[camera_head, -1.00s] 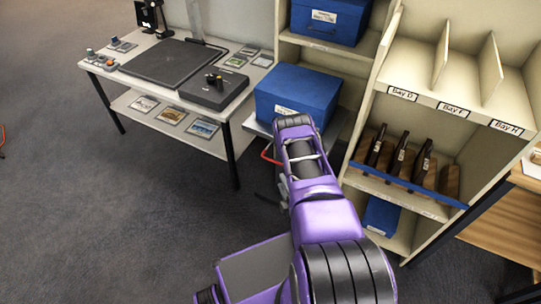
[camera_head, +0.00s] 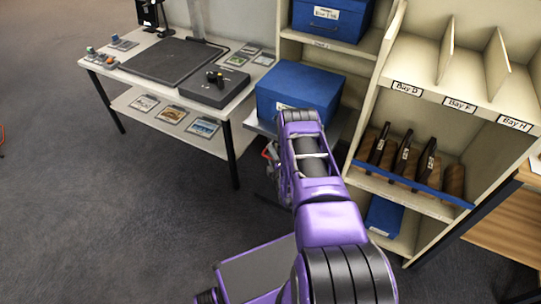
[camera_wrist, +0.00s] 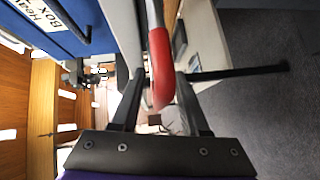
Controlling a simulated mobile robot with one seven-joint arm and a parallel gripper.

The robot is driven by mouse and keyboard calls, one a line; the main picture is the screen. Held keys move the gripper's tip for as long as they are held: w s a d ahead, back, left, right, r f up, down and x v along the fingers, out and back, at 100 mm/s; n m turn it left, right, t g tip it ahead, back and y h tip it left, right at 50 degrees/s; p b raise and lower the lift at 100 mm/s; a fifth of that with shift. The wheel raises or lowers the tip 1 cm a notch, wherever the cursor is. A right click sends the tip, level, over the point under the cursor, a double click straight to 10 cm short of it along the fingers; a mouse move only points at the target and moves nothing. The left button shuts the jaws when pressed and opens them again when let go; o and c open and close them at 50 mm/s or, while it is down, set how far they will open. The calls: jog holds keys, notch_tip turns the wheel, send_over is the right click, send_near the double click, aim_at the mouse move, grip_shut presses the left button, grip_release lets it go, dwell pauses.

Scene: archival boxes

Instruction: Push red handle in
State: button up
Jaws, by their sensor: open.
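The red handle (camera_wrist: 160,62) is a rounded bar in the wrist view, running down from the top middle between my gripper's two dark fingers. My gripper (camera_wrist: 160,82) is open around it; I cannot tell whether a finger touches it. In the head view only a small bit of the red handle (camera_head: 267,153) shows left of my purple arm, at the front of the grey shelf under a blue box (camera_head: 300,88). My gripper (camera_head: 273,178) is partly hidden there by the arm. A labelled blue face (camera_wrist: 75,30) fills the wrist view's upper left.
A white table (camera_head: 232,97) with a dark flat device stands left of the shelf. A cream bay shelf (camera_head: 400,190) with dark upright items stands to the right, close to my arm. A wooden desk (camera_head: 505,225) is at far right. Open carpet (camera_head: 120,220) lies at left.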

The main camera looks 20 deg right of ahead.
jog(key=shift+c, duration=0.3)
grip_shut()
